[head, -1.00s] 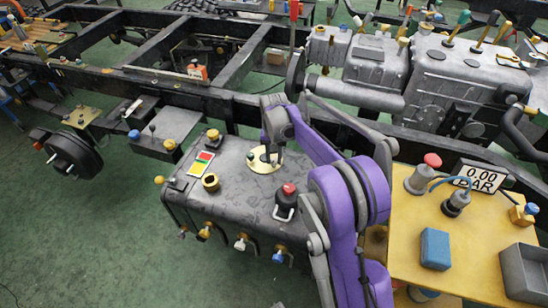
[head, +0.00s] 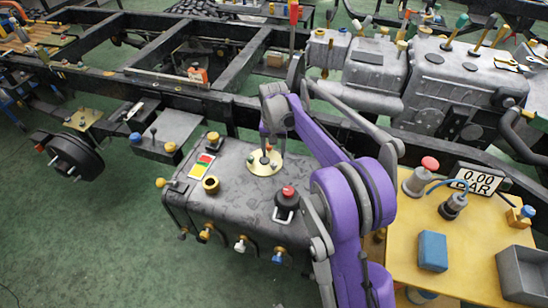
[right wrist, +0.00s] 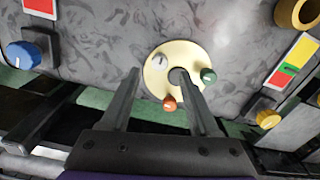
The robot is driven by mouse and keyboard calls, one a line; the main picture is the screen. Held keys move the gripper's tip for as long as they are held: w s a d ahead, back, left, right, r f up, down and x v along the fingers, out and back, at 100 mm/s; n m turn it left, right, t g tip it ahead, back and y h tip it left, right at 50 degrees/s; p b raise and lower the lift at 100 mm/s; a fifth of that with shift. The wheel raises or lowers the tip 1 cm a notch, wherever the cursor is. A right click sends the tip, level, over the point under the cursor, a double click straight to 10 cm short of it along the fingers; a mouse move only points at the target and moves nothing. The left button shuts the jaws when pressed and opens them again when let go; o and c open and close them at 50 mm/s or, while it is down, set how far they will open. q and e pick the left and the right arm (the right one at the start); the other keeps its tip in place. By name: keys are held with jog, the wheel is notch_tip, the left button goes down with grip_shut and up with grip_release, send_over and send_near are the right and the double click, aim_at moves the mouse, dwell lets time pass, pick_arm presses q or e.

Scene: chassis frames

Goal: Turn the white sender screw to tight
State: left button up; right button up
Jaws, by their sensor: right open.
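The white sender screw (right wrist: 160,62) stands on a round cream plate (right wrist: 180,54) on top of the grey tank, beside a green screw (right wrist: 208,75) and an orange-red screw (right wrist: 169,103). The plate also shows in the head view (head: 256,168), where my arm hides part of it and I cannot make out the white screw. My right gripper (right wrist: 157,73) is open. Its two fingers reach over the plate, and the white screw appears between and just beyond their tips. I cannot tell the height gap. The right gripper shows in the head view (head: 267,151) above the plate. My left gripper is not in view.
The tank top (head: 235,180) also carries a yellow filler ring (head: 211,184), a red-topped black fitting (head: 287,200) and a colour label (head: 202,166). Coloured valves line its front. A black chassis rail (head: 180,92) runs behind. A yellow table (head: 410,240) stands at right.

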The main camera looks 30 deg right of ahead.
aim_at(273, 163)
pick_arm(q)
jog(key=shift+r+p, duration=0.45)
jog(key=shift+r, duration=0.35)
pick_arm(e)
notch_tip(273, 163, up, 6)
jog(key=s+a+r+n+t, duration=0.1)
jog(key=s+a+r+n, duration=0.15)
jog(key=s+a, duration=0.4)
jog(key=s+a+f+n+t, duration=0.25)
jog(key=s+a, duration=0.25)
jog(key=s, duration=0.7)
jog(key=s+a+f+n+t, duration=0.15)
jog(key=s+a+f, duration=0.25)
jog(key=s, duration=0.8)
pick_arm(q)
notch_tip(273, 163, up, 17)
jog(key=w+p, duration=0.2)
jog(key=p, duration=1.3)
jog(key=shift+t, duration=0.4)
pick_arm(e)
notch_tip(273, 163, up, 17)
jog(key=w, duration=0.1)
jog(key=shift+w+r+n, duration=0.15)
jog(key=shift+w+n, duration=0.25)
jog(key=shift+n, duration=0.05)
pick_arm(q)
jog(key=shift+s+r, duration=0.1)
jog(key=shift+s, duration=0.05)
pick_arm(e)
jog(key=shift+s, duration=0.15)
